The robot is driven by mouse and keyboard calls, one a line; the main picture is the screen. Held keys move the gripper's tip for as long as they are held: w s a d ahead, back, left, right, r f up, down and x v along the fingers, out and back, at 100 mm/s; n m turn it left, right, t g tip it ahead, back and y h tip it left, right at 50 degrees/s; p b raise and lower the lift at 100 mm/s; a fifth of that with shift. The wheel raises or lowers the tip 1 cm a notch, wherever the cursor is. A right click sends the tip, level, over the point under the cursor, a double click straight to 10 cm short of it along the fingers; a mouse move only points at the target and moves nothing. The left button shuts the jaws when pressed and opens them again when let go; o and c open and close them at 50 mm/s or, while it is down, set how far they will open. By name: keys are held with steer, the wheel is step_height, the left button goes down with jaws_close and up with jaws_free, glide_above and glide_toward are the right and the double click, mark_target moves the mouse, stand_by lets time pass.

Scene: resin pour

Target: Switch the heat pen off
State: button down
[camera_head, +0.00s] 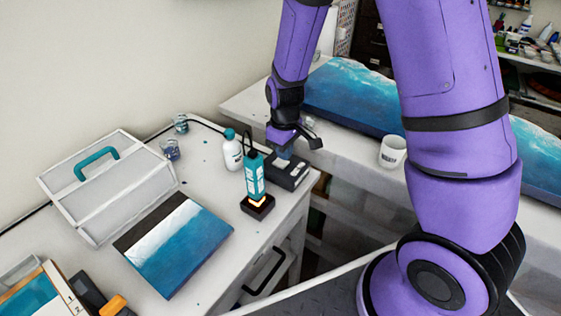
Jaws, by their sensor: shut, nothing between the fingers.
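The heat pen (253,176) looks to be the teal upright tool with pale markings. It stands in a small dark base, with an orange glow at its lower end. My gripper (284,153) is shut and empty, to the right of the pen and just above a dark grey box (290,172) near the table corner. I cannot tell whether the fingertips touch the box. The gripper hides part of the box's top, and I see no switch clearly.
A white bottle (232,152) stands close left of the pen. A blue seascape panel (176,243) and a white case with a teal handle (106,188) lie further left. A white mug (392,152) is on the back bench. A gap separates bench and table.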

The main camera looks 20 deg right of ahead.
steer(key=shift+f, duration=1.2)
stand_by(1.0)
steer(key=shift+r, duration=3.5)
steer(key=shift+r, duration=0.1)
step_height(320, 180, up, 8)
steer(key=m+t, duration=0.1)
glide_above(284, 163)
steer(key=s+d, duration=0.2)
steer(key=s, duration=0.1)
steer(key=s+d+r+m+t, duration=0.1)
steer(key=s+d+r+m, duration=0.1)
steer(key=s+r, duration=0.45)
steer(key=s+d+r+m+t, duration=0.2)
steer(key=s+r, duration=0.3)
steer(key=r, duration=0.3)
steer(key=s+r+m+t, duration=0.1)
steer(key=s+r, duration=0.2)
steer(key=s, duration=0.5)
steer(key=shift+s+d+r+m, duration=0.3)
steer(key=shift+d+r+m, duration=0.05)
steer(key=shift+d+m, duration=0.1)
